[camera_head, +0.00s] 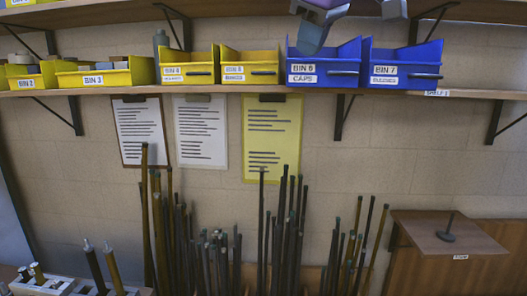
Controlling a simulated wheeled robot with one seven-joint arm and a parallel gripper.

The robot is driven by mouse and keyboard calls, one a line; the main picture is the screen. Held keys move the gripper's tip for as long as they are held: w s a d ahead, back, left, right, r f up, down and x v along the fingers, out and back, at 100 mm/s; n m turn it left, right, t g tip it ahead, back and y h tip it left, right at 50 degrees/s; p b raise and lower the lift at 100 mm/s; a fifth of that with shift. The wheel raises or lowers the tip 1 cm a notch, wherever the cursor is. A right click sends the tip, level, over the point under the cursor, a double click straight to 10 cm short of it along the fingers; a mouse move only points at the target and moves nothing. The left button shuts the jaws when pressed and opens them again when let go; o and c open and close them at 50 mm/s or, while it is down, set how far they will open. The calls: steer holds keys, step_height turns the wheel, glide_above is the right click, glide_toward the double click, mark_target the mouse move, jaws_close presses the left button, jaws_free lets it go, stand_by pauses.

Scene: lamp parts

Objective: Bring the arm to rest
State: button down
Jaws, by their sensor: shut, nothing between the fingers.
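Parts of my own arm (316,25) hang into the top edge of the view, in front of the blue bins. A grey-blue end reaches down over the left blue bin, and a paler piece shows farther right. The rest of the arm is cut off by the frame. I cannot make out any gripper fingers.
A wall shelf (250,92) holds several yellow bins (107,75) and two blue bins (325,65). Below hang three clipboards (200,130). Several upright rods (285,235) stand underneath. A wooden side table (480,245) with a small dark stand (446,235) is at right. A pale rack (45,284) is at lower left.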

steer(key=s+d+f+m+h, duration=0.1)
steer(key=s+d+f+m, duration=0.4)
steer(key=s+d+f, duration=0.3)
steer(key=s+d+f+m+h, duration=0.1)
steer(key=s+d+f+m, duration=0.5)
steer(key=d+f, duration=0.9)
steer(key=s, duration=0.3)
steer(key=shift+f+m+g, duration=0.3)
steer(key=shift+a, duration=0.1)
